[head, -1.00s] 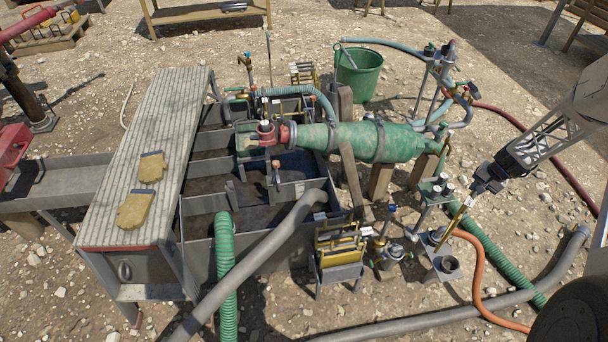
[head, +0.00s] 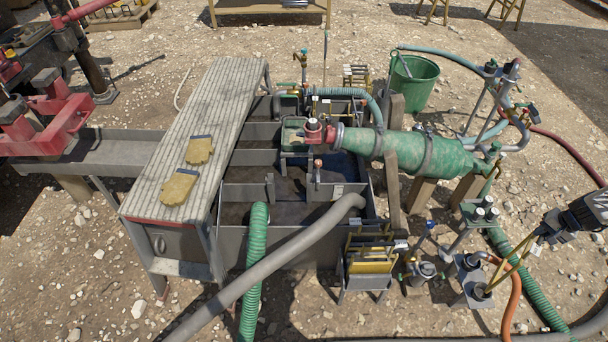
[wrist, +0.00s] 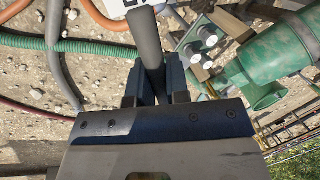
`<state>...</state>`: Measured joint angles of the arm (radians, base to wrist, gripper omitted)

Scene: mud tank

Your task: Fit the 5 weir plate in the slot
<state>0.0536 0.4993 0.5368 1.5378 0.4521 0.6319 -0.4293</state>
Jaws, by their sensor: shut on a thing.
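In the wrist view, a dark grey bar (wrist: 148,42) is between the jaws, with the white tag at the top edge. A rack (head: 367,265) of upright plates with yellow edges stands at the tank's front right corner. Their numbers are too small to read. The open grey tank (head: 290,262) has several dividers and slot guides.
A green cone-shaped vessel (head: 420,155) lies across the tank's right side on wooden posts. A thick grey pipe (head: 290,255) and a green ribbed hose (head: 254,270) cross the tank's front. Gloves (head: 180,187) lie on the walkway. Orange and green hoses run near my gripper.

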